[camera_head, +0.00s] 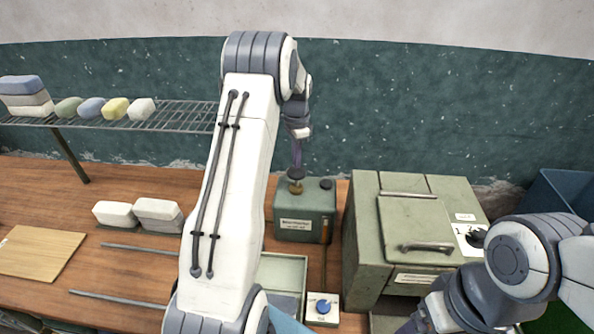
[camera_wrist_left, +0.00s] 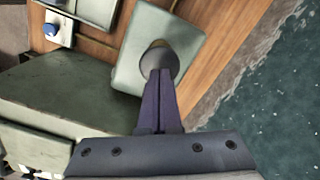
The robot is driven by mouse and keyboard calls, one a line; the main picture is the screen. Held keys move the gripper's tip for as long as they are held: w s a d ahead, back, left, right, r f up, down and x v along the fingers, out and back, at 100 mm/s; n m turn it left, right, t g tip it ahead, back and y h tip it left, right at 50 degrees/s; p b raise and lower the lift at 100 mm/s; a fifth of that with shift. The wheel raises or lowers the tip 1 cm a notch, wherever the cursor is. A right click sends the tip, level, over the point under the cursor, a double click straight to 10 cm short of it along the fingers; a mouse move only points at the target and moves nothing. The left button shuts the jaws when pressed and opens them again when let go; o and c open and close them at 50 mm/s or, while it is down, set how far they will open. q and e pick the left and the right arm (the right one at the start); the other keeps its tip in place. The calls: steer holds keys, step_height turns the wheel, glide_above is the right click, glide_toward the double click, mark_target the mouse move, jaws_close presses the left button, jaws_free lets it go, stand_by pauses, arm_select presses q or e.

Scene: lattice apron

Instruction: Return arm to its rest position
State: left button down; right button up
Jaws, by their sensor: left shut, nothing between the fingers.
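My left arm rises through the middle of the head view. Its gripper (camera_head: 297,172) points down above a small green box (camera_head: 306,228) with a label on its front. The fingers are shut and empty. In the left wrist view the shut purple fingers (camera_wrist_left: 158,98) end in front of a round knob (camera_wrist_left: 158,58) on the top of the box. I cannot tell whether they touch it. Part of my right arm shows at the lower right of the head view, but its gripper does not.
A large green cabinet (camera_head: 367,250) with a handle stands right of the box. A blue button (camera_head: 322,307) sits in front. A wire rack (camera_head: 185,115) with soap-like blocks is at the left. White blocks (camera_head: 116,214) and a wooden board (camera_head: 40,252) lie on the table.

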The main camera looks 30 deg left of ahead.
arm_select(q)
step_height(320, 180, up, 5)
steer(key=p, duration=0.3)
steer(key=shift+f, duration=0.15)
steer(key=shift+d, duration=0.1)
steer(key=shift+m+h, duration=0.3)
steer(key=s+d+b, duration=0.3)
steer(key=s+d, duration=0.1)
steer(key=d, duration=0.4)
steer(key=s+d+b, duration=0.3)
steer(key=s+d, duration=0.1)
steer(key=d, duration=0.5)
steer(key=s+d+b, duration=0.3)
steer(key=s+d, duration=0.1)
steer(key=d, duration=0.4)
steer(key=shift+s+d+f, duration=0.3)
steer(key=shift+d, duration=0.1)
steer(key=s+d+f+b, duration=0.3)
steer(key=s, duration=0.7)
steer(key=s+d+f+b, duration=0.3)
steer(key=s, duration=0.8)
steer(key=shift+f+b, duration=0.3)
steer(key=shift+f, duration=0.05)
